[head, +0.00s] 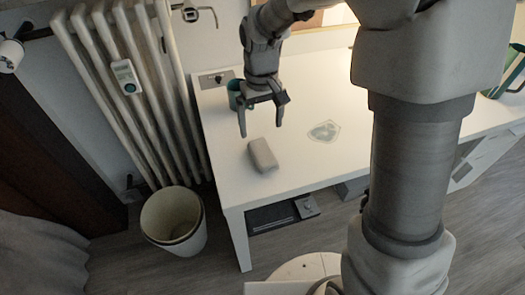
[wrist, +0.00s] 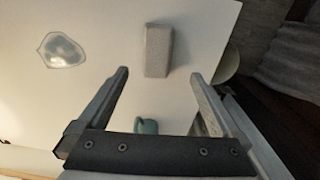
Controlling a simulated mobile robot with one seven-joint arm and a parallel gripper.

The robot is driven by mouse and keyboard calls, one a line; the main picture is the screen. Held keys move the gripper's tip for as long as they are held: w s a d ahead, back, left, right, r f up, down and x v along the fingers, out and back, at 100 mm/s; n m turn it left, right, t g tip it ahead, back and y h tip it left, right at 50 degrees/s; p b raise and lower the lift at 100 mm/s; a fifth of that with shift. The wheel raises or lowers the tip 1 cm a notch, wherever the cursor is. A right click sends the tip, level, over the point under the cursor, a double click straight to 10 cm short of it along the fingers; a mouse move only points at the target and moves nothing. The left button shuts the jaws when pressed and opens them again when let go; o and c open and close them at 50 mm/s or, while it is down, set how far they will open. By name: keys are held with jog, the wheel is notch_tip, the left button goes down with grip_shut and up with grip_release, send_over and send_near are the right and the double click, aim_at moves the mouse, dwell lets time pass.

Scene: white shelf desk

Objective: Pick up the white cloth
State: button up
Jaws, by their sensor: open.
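The white cloth (head: 262,155) looks like a pale grey, block-shaped bundle. It lies on the white desk (head: 300,175) near its left front part. In the wrist view the cloth (wrist: 158,50) shows just beyond the fingertips, roughly centred between them. My gripper (head: 261,128) is open and empty, pointing down above the desk, a little behind the cloth in the head view. The two fingers also show in the wrist view (wrist: 160,73), spread wide and apart from the cloth.
A flat, clear-looking dish or patch (head: 325,131) lies right of the cloth. A teal cup (head: 234,95) stands behind my gripper, partly hidden. A waste bin (head: 174,220) stands on the floor left of the desk, by a radiator (head: 125,90). The desk's front middle is clear.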

jog(key=b, duration=0.1)
send_over(263, 152)
jog(key=f, duration=0.6)
jog(key=shift+s+a, duration=0.2)
jog(key=f, duration=0.1)
jog(key=f+b, duration=0.1)
jog(key=f, duration=0.1)
jog(key=f+b, duration=0.1)
jog(key=f, duration=0.1)
jog(key=shift+w+d+f, duration=0.1)
jog(key=shift+w+d, duration=0.05)
jog(key=shift+w, duration=0.15)
jog(key=c, duration=1.3)
jog(key=shift+o, duration=0.2)
jog(key=shift+r+p, duration=0.9)
jog(key=shift+r, duration=1.6)
jog(key=w+d+r+p, duration=0.1)
jog(key=d+r, duration=0.2)
jog(key=d, duration=0.2)
jog(key=w+d+r+p, duration=0.1)
jog(key=w+d+r, duration=0.1)
jog(key=d, duration=0.4)
jog(key=shift+w+r, duration=0.3)
jog(key=shift+r, duration=0.25)
